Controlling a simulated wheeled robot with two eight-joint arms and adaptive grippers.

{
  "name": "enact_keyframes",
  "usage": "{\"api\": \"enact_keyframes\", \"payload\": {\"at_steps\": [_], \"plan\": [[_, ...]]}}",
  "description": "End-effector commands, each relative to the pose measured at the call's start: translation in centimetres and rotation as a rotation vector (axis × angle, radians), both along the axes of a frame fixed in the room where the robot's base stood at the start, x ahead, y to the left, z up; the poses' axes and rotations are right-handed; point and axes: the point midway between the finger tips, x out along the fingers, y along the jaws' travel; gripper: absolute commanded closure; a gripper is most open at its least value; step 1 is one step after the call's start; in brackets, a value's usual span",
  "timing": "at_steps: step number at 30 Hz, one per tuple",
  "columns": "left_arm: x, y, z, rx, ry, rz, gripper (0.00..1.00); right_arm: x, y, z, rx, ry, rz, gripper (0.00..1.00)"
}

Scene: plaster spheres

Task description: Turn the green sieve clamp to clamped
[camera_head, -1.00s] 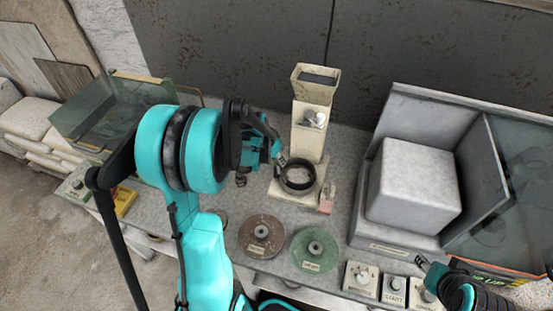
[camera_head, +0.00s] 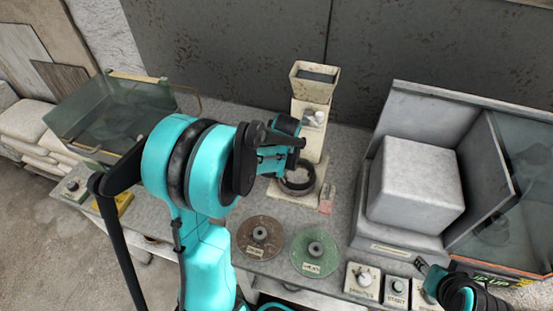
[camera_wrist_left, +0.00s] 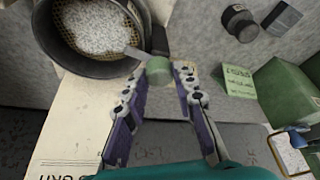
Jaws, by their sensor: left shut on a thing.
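The green sieve clamp (camera_wrist_left: 158,70) shows in the left wrist view as a short green cylinder beside the sieve. A pale lever-like strip runs from it toward the sieve rim. The round dark sieve (camera_wrist_left: 95,68) holds white grains on a mesh; in the head view it is the dark ring (camera_head: 297,188) at the foot of the beige machine. My left gripper (camera_wrist_left: 166,75) is shut on the green clamp, between its fingertips. In the head view my left wrist hides the clamp. My right gripper (camera_head: 423,265) is at the lower right, its jaws unclear.
The beige machine (camera_head: 312,114) stands behind the sieve. A brown disc (camera_head: 260,250) and a green disc (camera_head: 325,238) lie in front. A large grey block (camera_head: 415,185) in an open housing stands right. Control boxes (camera_head: 361,280) line the front edge. A glass-walled case (camera_head: 110,115) is left.

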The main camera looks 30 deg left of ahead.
Motion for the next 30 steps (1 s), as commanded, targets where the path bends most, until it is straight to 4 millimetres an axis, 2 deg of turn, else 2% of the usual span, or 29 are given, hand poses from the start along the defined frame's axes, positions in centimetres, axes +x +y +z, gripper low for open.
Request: {"api": "enact_keyframes", "payload": {"at_steps": [12, 30], "plan": [[0.11, -0.12, -0.04, -0.002, 0.0, 0.227, 1.0, 0.0, 0.0, -0.42, 0.0, 0.0, 0.0, 0.6], [0.1, -0.12, -0.03, -0.002, 0.0, 0.272, 1.0, 0.0, 0.0, -0.48, 0.0, 0.0, 0.0, 0.6]]}}
